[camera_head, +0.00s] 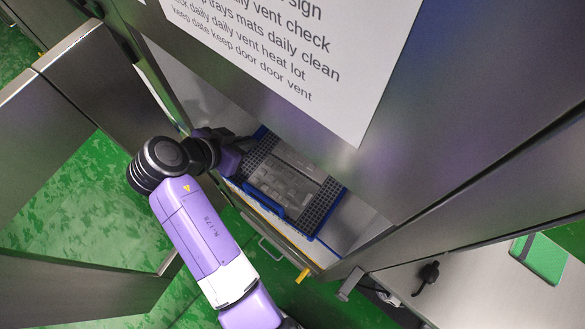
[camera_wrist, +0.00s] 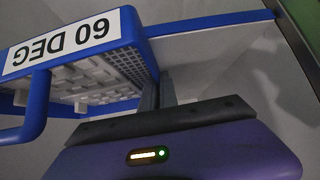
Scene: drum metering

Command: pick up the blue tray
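The blue tray (camera_head: 322,217) sits inside the open metal cabinet in the head view, with a perforated grey floor and flat grey pieces in it. In the wrist view the tray (camera_wrist: 138,30) fills the upper left, with a blue handle and an upside-down "60 DEG" label (camera_wrist: 62,47). My gripper (camera_head: 246,140) reaches in at the tray's left side. In the wrist view my gripper's (camera_wrist: 158,90) two dark fingers are close together at the tray's near side wall, which appears to be pinched between them. The exact contact is partly hidden.
A sign (camera_head: 300,50) covers part of the cabinet front above the opening. An open metal door (camera_head: 60,120) stands at the left. A yellow tab (camera_head: 302,275) is below the opening. A green pad (camera_head: 540,257) lies on the counter at right.

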